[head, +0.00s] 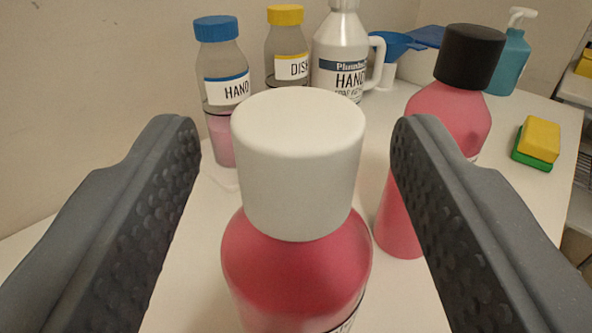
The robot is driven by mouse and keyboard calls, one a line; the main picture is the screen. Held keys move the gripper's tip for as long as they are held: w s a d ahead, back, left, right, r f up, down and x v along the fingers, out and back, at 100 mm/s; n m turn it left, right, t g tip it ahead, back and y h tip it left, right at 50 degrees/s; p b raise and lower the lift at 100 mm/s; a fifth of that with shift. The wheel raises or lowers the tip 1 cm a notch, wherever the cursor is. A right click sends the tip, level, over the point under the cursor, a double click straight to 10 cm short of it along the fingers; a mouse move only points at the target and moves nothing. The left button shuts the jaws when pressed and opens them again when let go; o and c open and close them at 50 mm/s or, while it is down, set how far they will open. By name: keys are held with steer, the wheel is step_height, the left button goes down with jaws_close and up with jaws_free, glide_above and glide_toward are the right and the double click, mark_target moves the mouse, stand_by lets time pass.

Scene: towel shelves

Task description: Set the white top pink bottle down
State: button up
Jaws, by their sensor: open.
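The pink bottle (293,268) with a white cap (298,165) stands upright in the middle of the head view, close to the camera. Its lower part is cut off by the bottom edge, so its base is hidden. My gripper (293,150) is open, with one dark grey textured finger on each side of the white cap. Gaps show between the cap and both fingers.
A black-capped pink bottle (455,115) stands close behind the right finger. Behind are a blue-capped bottle (222,85), a yellow-capped bottle (286,45), a white jug (340,50), a teal pump bottle (508,62) and a sponge (537,143). A wall borders the left.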

steer(key=s, duration=0.8)
steer(key=shift+d, duration=0.35)
steer(key=w+d+r+m+g+y, duration=0.2)
steer(key=w+r+g, duration=0.1)
steer(key=w+r, duration=0.8)
steer(key=d+r+y, duration=0.1)
steer(key=d+r, duration=0.2)
steer(key=r, duration=0.5)
steer(key=d+r, duration=0.3)
steer(key=r, duration=0.5)
steer(key=s+d+r+h, duration=0.1)
steer(key=s+d+r, duration=0.4)
steer(key=d+r, duration=0.3)
steer(key=s+d+r+h, duration=0.2)
steer(key=s+d+r, duration=0.2)
steer(key=d+r, duration=0.4)
steer(key=s+d+r+n+h, duration=0.1)
steer(key=s+d+r, duration=0.4)
steer(key=d, duration=0.8)
step_height(320, 180, up, 3)
steer(key=shift+s+r+h, duration=0.1)
steer(key=shift+s+h, duration=0.2)
steer(key=shift+s, duration=0.05)
